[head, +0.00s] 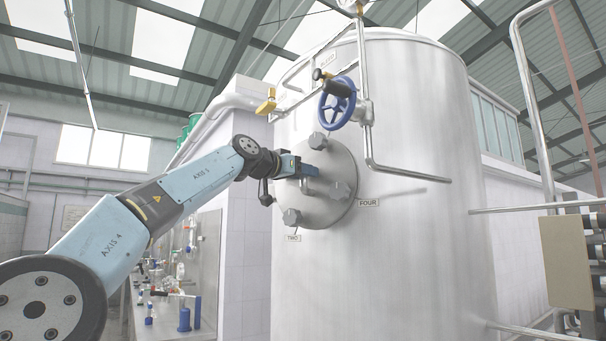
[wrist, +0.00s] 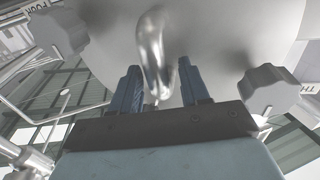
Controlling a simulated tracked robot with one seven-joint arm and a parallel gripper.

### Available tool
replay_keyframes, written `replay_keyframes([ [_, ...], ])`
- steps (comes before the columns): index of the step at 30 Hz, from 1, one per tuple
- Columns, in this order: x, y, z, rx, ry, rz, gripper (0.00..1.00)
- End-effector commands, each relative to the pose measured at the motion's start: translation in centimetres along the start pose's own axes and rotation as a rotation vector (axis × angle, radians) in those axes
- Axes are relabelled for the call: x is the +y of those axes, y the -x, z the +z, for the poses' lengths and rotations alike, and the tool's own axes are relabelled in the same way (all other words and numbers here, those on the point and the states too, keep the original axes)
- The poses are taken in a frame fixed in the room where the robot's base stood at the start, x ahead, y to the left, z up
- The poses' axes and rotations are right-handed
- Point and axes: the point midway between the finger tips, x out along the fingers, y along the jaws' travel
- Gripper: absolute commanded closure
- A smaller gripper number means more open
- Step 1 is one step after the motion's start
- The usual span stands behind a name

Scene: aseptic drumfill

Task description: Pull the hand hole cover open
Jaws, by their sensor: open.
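The hand hole cover (head: 335,165) is a round metal plate on the side of the large steel tank (head: 420,120). It lies flat against the tank wall and looks closed. Several lobed knobs sit around its rim, such as the lower one (head: 292,217). A curved metal handle (wrist: 153,45) stands out from the cover in the wrist view. My gripper (head: 302,169) is at the cover's left part in the head view. In the wrist view its two blue fingers (wrist: 160,85) are apart, with the handle's near end between them. Contact with the handle cannot be told.
A blue valve handwheel (head: 337,103) and its pipe are just above the cover. A bent pipe (head: 400,174) runs to the right of it. A knob (wrist: 268,90) is close to the right finger in the wrist view. A bench (head: 165,310) with small items stands lower left.

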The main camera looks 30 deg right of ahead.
Motion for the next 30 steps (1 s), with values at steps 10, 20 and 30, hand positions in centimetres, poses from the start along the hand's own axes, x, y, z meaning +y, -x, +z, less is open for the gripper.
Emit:
replay_keyframes([
  [10, 0.01, 0.05, 0.00, 0.000, 0.000, 0.000, 0.79],
  [20, 0.05, 0.05, -0.01, -0.001, -0.001, 0.000, 1.00],
  [30, -0.07, 0.44, -0.03, 0.000, -0.002, 0.014, 1.00],
])
